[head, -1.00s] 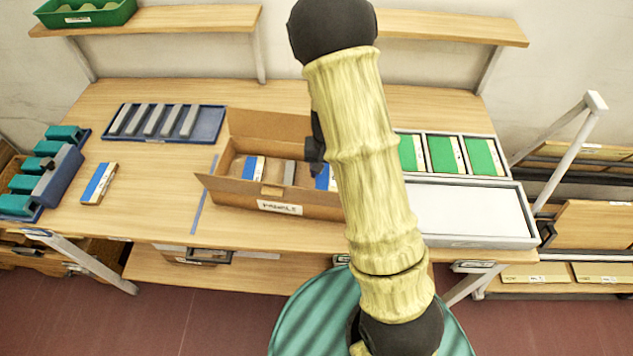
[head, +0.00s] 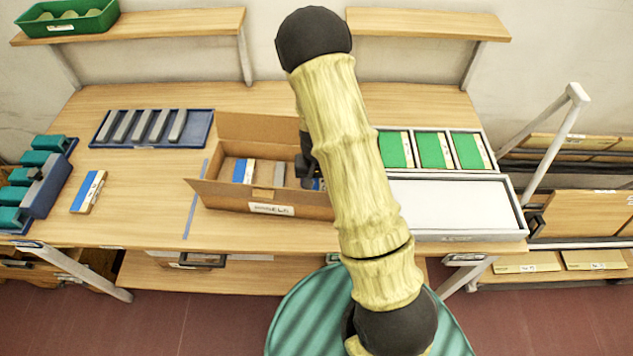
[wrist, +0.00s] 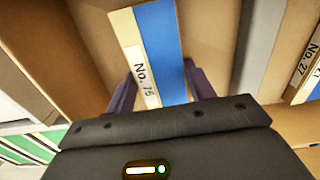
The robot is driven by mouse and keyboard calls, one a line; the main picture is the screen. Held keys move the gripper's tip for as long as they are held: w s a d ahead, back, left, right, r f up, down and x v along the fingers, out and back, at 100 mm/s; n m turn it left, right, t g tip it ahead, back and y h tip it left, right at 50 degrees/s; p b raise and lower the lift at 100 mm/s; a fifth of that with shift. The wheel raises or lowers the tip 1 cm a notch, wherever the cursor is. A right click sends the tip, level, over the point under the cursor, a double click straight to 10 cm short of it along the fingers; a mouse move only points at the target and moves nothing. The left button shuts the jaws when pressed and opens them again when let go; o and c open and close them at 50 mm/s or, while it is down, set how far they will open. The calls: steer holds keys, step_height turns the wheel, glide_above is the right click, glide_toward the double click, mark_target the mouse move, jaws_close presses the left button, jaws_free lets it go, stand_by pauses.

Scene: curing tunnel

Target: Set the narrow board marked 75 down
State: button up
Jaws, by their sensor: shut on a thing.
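The narrow board marked 75 (wrist: 160,50) has a cream labelled strip and a blue stripe. My gripper (wrist: 160,88) is shut on it, one finger at each side. In the head view a bit of the board's blue end (head: 318,184) shows beside my arm, at the right part of an open cardboard box (head: 322,200). My gripper (head: 305,165) is mostly hidden there by my arm. I cannot tell whether the board touches the box floor. A grey divider (wrist: 258,45) and a board marked 27 (wrist: 306,60) are to its right in the wrist view.
Another blue-striped board (head: 243,171) is in the box's left part. One more (head: 88,192) lies on the table at left. A blue tray (head: 206,130) of grey bars is behind. A pale flat tray (head: 455,205) and green-faced boards (head: 434,150) stand at right.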

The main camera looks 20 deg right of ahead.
mark_target(316, 186)
steer(key=shift+f, duration=0.1)
steer(key=o, duration=1.1)
step_height(316, 186, up, 12)
steer(key=shift+r+b, duration=0.15)
steer(key=shift+b, duration=0.15)
